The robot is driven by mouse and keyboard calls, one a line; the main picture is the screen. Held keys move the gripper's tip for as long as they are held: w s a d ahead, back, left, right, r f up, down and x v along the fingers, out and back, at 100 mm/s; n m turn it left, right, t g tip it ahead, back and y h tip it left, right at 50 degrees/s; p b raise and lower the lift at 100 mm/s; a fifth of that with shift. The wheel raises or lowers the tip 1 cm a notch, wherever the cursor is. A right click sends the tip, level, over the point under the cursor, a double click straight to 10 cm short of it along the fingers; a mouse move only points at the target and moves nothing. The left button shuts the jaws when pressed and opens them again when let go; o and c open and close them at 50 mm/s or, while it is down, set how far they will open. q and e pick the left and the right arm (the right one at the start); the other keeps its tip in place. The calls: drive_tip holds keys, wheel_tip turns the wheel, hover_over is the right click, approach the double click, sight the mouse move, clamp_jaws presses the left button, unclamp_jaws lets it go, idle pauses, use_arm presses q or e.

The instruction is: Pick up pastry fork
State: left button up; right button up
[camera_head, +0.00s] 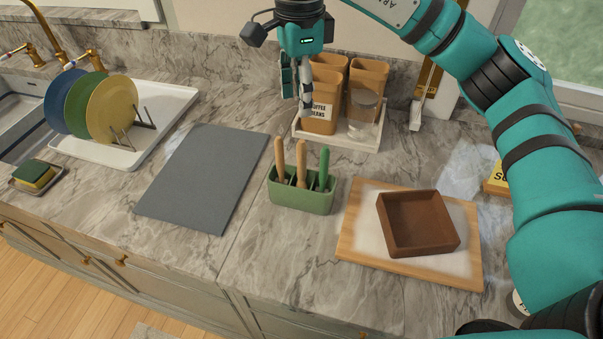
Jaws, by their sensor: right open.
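A green utensil holder (304,199) stands on the marble counter near the middle. Two wooden-coloured handles, the left one (279,160) and the middle one (301,163), and one green handle (324,168) stick up from it. Their lower ends are hidden in the holder, so I cannot tell which is the pastry fork. My right gripper (296,100) is open and empty, pointing down. In the picture it is above the holder and in front of the brown canisters. My left gripper is out of view.
Brown canisters (321,98) and a glass jar (363,112) stand in a white tray behind the holder. A wooden board (356,225) with a brown square box (417,223) is at the right. A grey mat (205,178) and dish rack are at the left.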

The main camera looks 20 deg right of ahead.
drive_tip(key=shift+f, duration=0.55)
drive_tip(key=p, duration=0.2)
hover_over(300, 143)
wheel_tip(300, 143, down, 4)
drive_tip(key=shift+f, duration=0.25)
wheel_tip(300, 143, down, 6)
drive_tip(key=shift+d+r+p, duration=0.1)
drive_tip(key=shift+p, duration=0.85)
drive_tip(key=shift+f, duration=0.25)
wheel_tip(300, 143, down, 5)
drive_tip(key=p, duration=0.3)
drive_tip(key=shift+w+d+r, duration=0.1)
drive_tip(key=shift+d+r, duration=0.05)
drive_tip(key=shift+f, duration=0.35)
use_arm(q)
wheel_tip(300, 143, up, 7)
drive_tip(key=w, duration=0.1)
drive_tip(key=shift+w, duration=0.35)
use_arm(e)
clamp_jaws()
